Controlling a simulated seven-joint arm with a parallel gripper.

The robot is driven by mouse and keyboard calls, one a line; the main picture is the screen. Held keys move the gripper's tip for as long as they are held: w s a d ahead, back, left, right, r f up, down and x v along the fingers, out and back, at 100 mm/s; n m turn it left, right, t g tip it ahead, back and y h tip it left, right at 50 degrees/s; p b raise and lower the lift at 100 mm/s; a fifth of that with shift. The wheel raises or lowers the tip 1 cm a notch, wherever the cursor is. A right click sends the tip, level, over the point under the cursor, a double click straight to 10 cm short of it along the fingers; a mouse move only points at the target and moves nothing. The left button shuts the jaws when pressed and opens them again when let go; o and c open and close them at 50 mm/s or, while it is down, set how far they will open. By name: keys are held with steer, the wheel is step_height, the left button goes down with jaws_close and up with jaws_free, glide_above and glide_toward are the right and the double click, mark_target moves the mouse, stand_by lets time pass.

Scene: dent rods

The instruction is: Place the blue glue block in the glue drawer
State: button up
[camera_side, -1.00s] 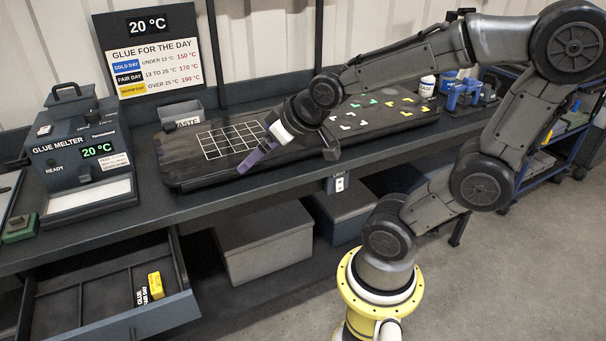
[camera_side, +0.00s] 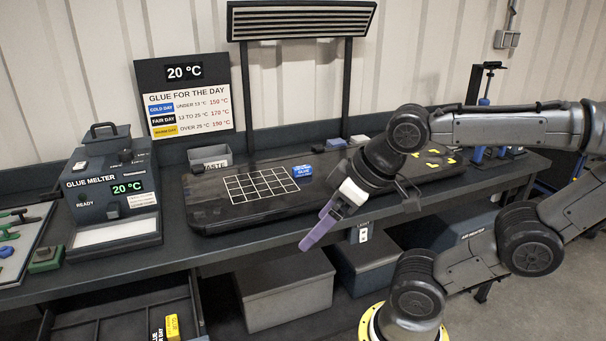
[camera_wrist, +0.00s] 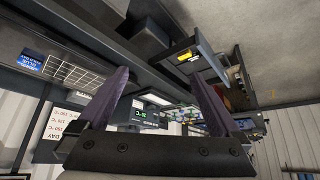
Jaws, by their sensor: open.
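The blue glue block (camera_side: 303,171) lies on the black mat, just right of the white grid. It also shows at the left of the wrist view (camera_wrist: 31,63). The glue drawer (camera_side: 118,312) is pulled out below the bench at the lower left, cut off by the frame. The drawer shows in the wrist view too (camera_wrist: 205,42). My gripper (camera_side: 308,244), with purple fingers, hangs in front of the bench edge, right of the drawer and apart from the block. Its fingers (camera_wrist: 160,75) are spread and empty.
The glue melter (camera_side: 112,195) stands at the left, and its display reads 20 °C. The sign (camera_side: 188,100) gives fair day as 13 to 25 °C. A grey waste bin (camera_side: 210,160) sits behind the mat (camera_side: 240,215). Grey boxes (camera_side: 285,290) stand under the bench.

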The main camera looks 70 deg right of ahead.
steer(key=w+r+t, duration=0.5)
steer(key=w+r, duration=0.1)
steer(key=w, duration=0.3)
steer(key=w+d+m+t+h, duration=0.3)
steer(key=w+d+t+h, duration=0.2)
steer(key=w+d, duration=0.7)
steer(key=s+d+f+m+g+h, duration=0.1)
steer(key=s+d+f+m+h, duration=0.1)
steer(key=d+f, duration=0.4)
steer(key=s+d+f+m+g+h, duration=0.2)
steer(key=s+d+f, duration=0.2)
steer(key=d+f, duration=0.2)
steer(key=s+d+f+m+g+h, duration=0.1)
steer(key=s+d+f+g, duration=0.1)
steer(key=d+f, duration=0.4)
steer(key=shift+s+d+f+m+h, duration=0.2)
steer(key=shift+s, duration=0.25)
steer(key=shift+s+d+f+m+h, duration=0.15)
steer(key=shift+s+d+m+h, duration=0.05)
steer(key=shift+s, duration=0.25)
steer(key=shift+d, duration=0.3)
glide_toward(304, 171)
steer(key=x, duration=0.4)
steer(key=shift+w+a+f, duration=0.15)
steer(key=shift+a+f, duration=0.05)
steer(key=shift+f, duration=0.05)
steer(key=shift+x, duration=2.9)
steer(key=shift+d+r, duration=0.15)
steer(key=shift+r, duration=0.05)
